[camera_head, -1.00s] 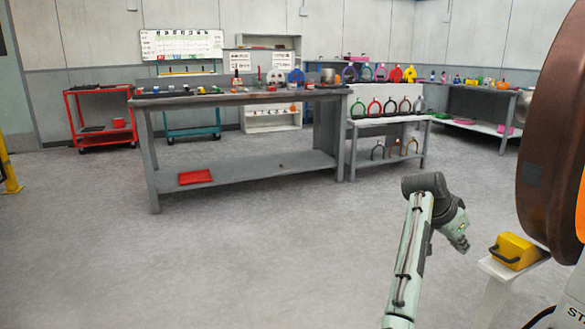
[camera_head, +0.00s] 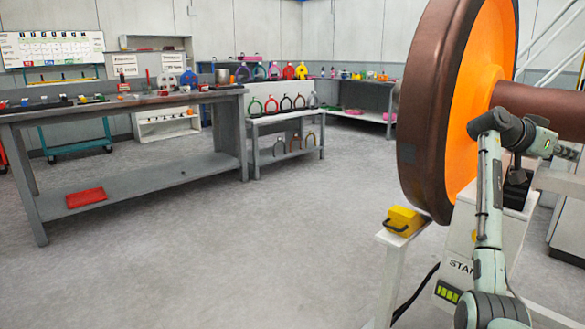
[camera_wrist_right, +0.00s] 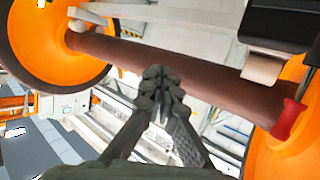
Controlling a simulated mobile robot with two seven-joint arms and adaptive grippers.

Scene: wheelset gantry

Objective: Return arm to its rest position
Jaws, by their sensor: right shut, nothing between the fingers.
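My right arm rises from the lower right of the head view, and its elbow-like bend sits in front of the wheelset. My right gripper (camera_head: 569,153) points to the right, in front of the brown axle (camera_head: 545,107) in the picture. In the right wrist view, the fingers of my right gripper (camera_wrist_right: 161,76) are together and empty, with the axle (camera_wrist_right: 185,82) beyond them. I cannot tell the gap between fingers and axle. The large brown wheel with an orange face (camera_head: 430,110) stands left of my arm. My left gripper is out of view.
A yellow box (camera_head: 404,220) with a dark handle sits on a white stand beside the wheel. A grey workbench (camera_head: 130,175) with a red tray (camera_head: 86,197) stands at left. A red-handled item (camera_wrist_right: 288,119) shows in the wrist view. The middle floor is clear.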

